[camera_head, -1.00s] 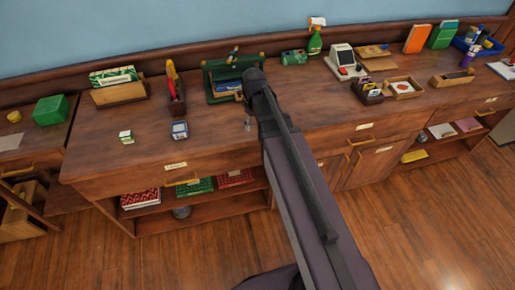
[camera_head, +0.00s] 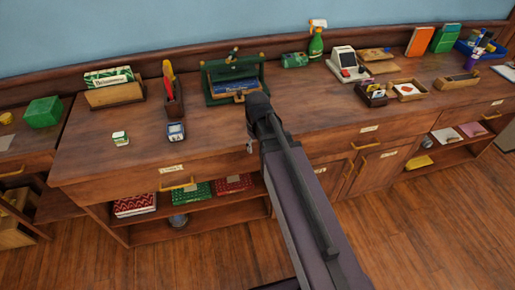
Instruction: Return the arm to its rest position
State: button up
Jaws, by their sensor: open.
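My arm (camera_head: 305,205) reaches up from the bottom of the head view, its dark elbow end in front of the counter's back half. Only a small grey tip of my gripper (camera_head: 249,146) shows beside the arm, over the counter's front edge. The arm hides the rest of it. The jaws are open, and nothing is seen held in them.
Shelves below hold patterned boxes (camera_head: 135,204). The wooden floor in front is clear.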

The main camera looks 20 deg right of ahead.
dwell(0.4)
jog(key=s+r+m+p, duration=0.3)
jog(key=s+r+p, duration=0.3)
jog(key=shift+s+r, duration=0.15)
jog(key=shift+s, duration=0.05)
jog(key=shift+c, duration=0.9)
